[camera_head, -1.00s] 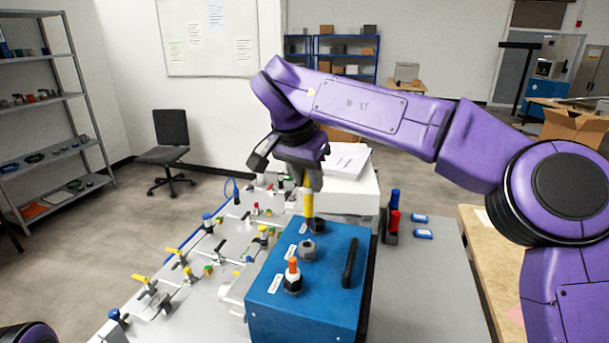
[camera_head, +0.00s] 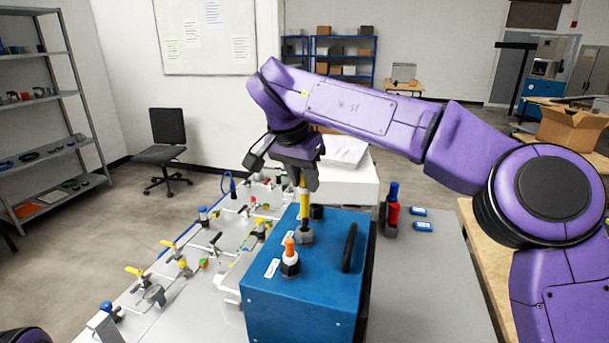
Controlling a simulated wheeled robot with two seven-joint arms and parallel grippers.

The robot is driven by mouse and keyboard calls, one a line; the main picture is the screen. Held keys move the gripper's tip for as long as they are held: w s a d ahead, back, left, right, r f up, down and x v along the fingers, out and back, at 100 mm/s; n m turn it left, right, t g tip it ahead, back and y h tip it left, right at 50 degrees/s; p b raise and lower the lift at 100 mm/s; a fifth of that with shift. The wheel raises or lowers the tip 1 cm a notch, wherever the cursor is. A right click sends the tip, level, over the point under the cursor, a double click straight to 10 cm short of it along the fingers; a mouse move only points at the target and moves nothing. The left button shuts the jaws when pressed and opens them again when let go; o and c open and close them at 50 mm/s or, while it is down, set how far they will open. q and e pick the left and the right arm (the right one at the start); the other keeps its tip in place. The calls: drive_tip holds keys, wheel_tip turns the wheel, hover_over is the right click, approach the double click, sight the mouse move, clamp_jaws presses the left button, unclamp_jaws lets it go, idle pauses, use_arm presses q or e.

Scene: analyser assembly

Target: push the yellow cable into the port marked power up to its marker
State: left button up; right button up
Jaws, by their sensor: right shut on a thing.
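My right gripper (camera_head: 305,186) is shut on the yellow cable (camera_head: 304,205) and holds it upright, pointing down. The cable's lower end is at a grey round port (camera_head: 304,237) on top of the blue box (camera_head: 300,300). I cannot tell how deep it sits or see its marker clearly. A dark port (camera_head: 317,212) is just behind it. An orange-topped plug (camera_head: 290,262) stands in the front port. White labels lie beside the ports, too small to read. My left gripper is not in view.
A black handle (camera_head: 349,248) rises on the box's right side. A panel with several small coloured valves (camera_head: 180,262) lies to the left. Red and blue holders (camera_head: 392,210) stand to the right, near two blue tags (camera_head: 423,226). A white box (camera_head: 348,187) is behind.

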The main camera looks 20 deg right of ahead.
sight(303, 208)
drive_tip(key=shift+s+f, duration=0.1)
drive_tip(key=shift+s, duration=0.05)
drive_tip(key=shift+f, duration=0.1)
drive_tip(key=shift+f, duration=0.15)
drive_tip(key=shift+s+a+f+b, duration=0.1)
drive_tip(key=shift+f+b, duration=0.7)
drive_tip(key=shift+f, duration=0.9)
drive_tip(key=shift+w+f, duration=0.2)
drive_tip(key=shift+f, duration=0.15)
clamp_jaws()
drive_tip(key=shift+s+f+b, duration=0.2)
drive_tip(key=shift+f+b, duration=0.35)
drive_tip(key=shift+f, duration=0.25)
drive_tip(key=shift+w+f, duration=0.2)
drive_tip(key=shift+f, duration=0.15)
drive_tip(key=shift+s+f, duration=0.15)
drive_tip(key=shift+f, duration=0.1)
